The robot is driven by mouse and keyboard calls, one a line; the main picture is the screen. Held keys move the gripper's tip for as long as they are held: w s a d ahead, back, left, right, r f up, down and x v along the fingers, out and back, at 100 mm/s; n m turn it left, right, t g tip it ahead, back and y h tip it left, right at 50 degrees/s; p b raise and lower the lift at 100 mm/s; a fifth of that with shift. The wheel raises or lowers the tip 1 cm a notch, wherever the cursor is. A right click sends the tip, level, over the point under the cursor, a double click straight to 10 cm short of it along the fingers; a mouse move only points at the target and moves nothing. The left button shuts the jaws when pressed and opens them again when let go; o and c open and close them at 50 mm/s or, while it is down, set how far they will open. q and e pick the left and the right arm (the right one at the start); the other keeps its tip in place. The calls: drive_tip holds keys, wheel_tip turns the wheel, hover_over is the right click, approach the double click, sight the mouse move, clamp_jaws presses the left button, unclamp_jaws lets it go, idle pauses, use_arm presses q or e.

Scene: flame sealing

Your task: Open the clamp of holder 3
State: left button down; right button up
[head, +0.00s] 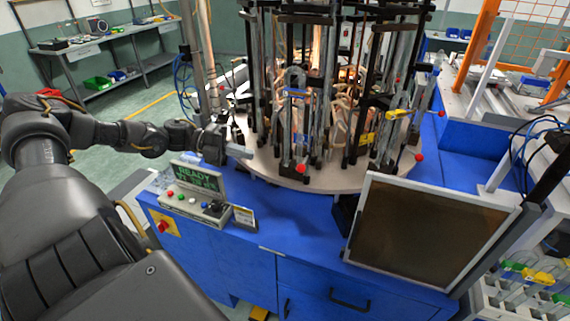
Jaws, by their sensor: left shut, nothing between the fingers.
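A round carousel plate (262,169) carries several upright holders with metal rods, dark clamps and glass tubes. Levers with red ball ends show at the front holder (300,168) and at the right side (419,157). A yellow part (397,114) sits on a right-hand holder. I cannot read which holder is number 3, or tell whether its clamp is open or shut. My left gripper (240,152) is shut and empty at the left front edge of the plate, left of the front holder. My right gripper is out of view.
A control box (190,203) with a green READY display (197,178) stands below my left gripper on the blue cabinet (290,235). A framed dark panel (425,230) stands at the front right. Flames glow among the rods behind. A tube rack (525,290) is at the lower right.

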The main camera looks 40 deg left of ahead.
use_arm(q)
drive_tip(key=p+x, duration=0.1)
drive_tip(key=x, duration=1)
drive_tip(key=shift+d+p, duration=0.3)
drive_tip(key=shift+p, duration=0.1)
drive_tip(key=shift+w+f, duration=0.1)
drive_tip(key=shift+d, duration=0.15)
